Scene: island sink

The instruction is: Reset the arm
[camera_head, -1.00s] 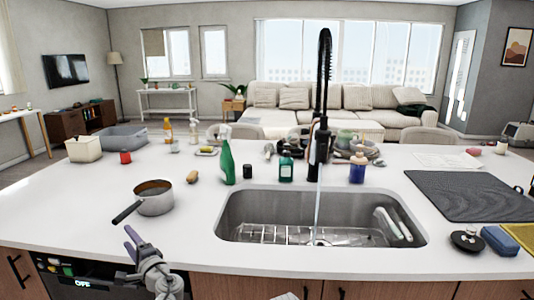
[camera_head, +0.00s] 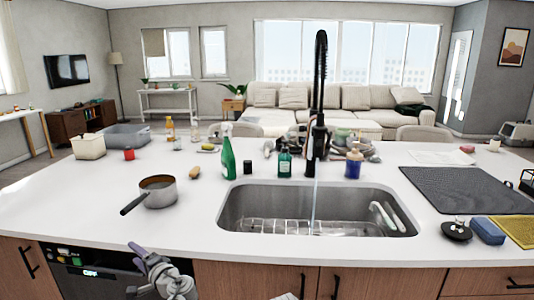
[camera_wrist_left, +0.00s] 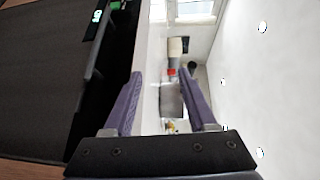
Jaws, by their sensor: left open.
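My left gripper (camera_head: 139,258) shows at the lower left of the head view, in front of the counter's near edge and the dishwasher. It is open and empty. In the left wrist view its two purple fingers (camera_wrist_left: 161,76) stand apart with nothing between them.
The white counter (camera_head: 80,205) carries a saucepan (camera_head: 158,192) near the left gripper, and a green bottle (camera_head: 228,158). The sink (camera_head: 235,210), with its tall black tap (camera_head: 320,85) running, is to the right. The dishwasher (camera_head: 105,270) is below the counter edge.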

